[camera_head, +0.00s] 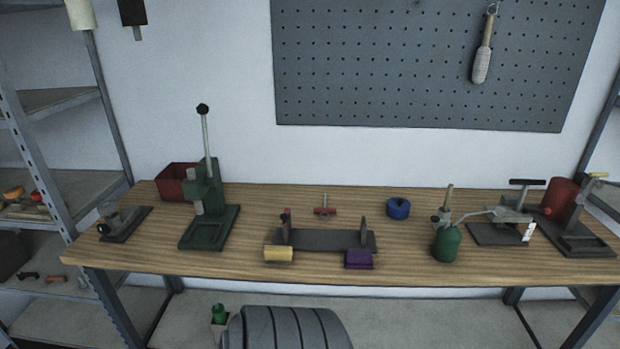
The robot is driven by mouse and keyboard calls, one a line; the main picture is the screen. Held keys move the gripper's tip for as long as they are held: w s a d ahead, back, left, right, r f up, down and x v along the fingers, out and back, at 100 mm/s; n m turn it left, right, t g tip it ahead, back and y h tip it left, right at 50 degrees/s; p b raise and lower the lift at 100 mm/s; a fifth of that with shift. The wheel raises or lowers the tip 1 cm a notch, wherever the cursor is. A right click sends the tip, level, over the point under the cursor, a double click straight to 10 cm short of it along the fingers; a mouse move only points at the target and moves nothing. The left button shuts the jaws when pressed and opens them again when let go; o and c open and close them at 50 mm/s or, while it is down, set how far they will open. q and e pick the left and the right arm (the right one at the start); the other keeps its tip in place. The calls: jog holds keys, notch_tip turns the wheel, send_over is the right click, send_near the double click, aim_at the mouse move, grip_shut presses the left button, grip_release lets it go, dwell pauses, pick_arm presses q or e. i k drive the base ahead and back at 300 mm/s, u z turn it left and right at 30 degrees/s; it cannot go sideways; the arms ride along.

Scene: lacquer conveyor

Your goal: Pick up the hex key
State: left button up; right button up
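No plain L-shaped hex key can be made out. A small red T-shaped piece (325,209) lies near the back middle of the wooden workbench (200,262). It may be a T-handle hex key, but it is too small to tell. Behind the bench's middle front edge is a dark grey fixture (322,241) with two upright ends. A yellow block (278,254) and a purple block (358,259) stand at its front corners. Neither of my grippers is in view.
A green lever press (206,190), a red bin (176,181) and a small dark device (125,222) stand left. A blue ring (398,208), a green oil can (446,243), a black-handled clamp (505,228) and a red cylinder (561,196) stand right. Shelves flank the bench.

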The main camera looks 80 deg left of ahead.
aim_at(316, 211)
jog(key=u, duration=0.95)
jog(key=i, duration=0.85)
jog(key=u, duration=0.95)
